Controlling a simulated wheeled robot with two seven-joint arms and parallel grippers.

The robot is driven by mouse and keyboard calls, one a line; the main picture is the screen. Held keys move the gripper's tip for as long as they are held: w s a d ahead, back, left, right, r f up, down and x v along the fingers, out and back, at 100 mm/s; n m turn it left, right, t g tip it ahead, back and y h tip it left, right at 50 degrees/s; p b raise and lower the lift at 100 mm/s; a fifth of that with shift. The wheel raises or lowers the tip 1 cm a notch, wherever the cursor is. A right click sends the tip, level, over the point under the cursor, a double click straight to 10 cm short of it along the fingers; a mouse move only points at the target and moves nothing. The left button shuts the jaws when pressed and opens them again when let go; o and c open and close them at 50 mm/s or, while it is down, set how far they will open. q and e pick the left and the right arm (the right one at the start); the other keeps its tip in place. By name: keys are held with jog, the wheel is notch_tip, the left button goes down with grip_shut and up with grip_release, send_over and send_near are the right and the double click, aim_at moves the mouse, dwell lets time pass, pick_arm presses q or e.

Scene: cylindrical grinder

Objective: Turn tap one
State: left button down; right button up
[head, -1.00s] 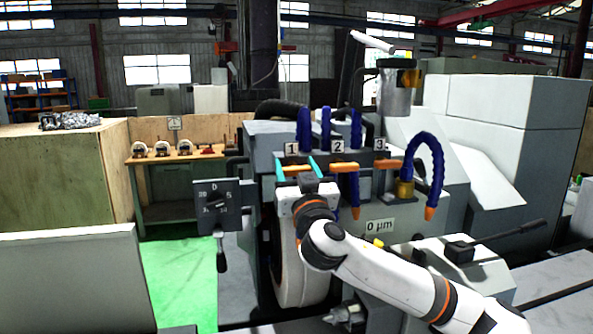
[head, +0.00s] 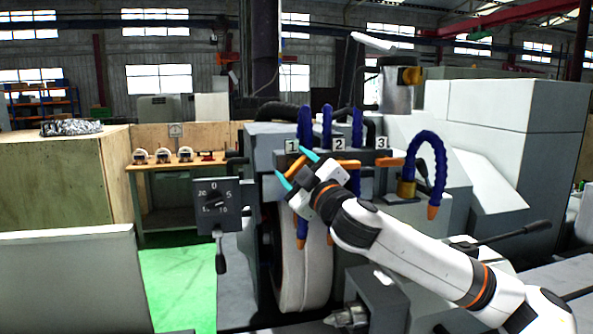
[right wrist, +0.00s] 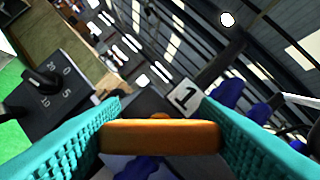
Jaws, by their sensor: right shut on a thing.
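Tap one has an orange handle (head: 297,166) under the plate marked 1 (head: 291,145) on the grey machine. The handle now lies on a slant, its upper end to the right. My right gripper (head: 297,167) has teal fingers on either side of it and is shut on it. In the right wrist view the orange handle (right wrist: 160,137) spans the gap between the two teal fingers (right wrist: 160,140), with the plate marked 1 (right wrist: 184,96) behind. My left gripper is not in view.
The orange handles of tap two (head: 346,164) and tap three (head: 390,162) lie level to the right. Blue hoses (head: 428,150) hang beside the taps. A dial box (head: 230,192) stands left of the grinding wheel (head: 305,268).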

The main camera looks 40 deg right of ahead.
jog(key=n, duration=0.2)
jog(key=n+g+y+b, duration=0.1)
jog(key=n, duration=0.1)
jog(key=shift+f+y, duration=0.15)
jog(key=shift+y, duration=0.15)
jog(key=shift+n+g, duration=0.3)
jog(key=shift+n, duration=0.8)
jog(key=shift+n+g+y, duration=0.3)
jog(key=shift+n, duration=0.2)
jog(key=shift+n+g+p, duration=0.3)
jog(key=shift+n, duration=1)
jog(key=o, duration=1)
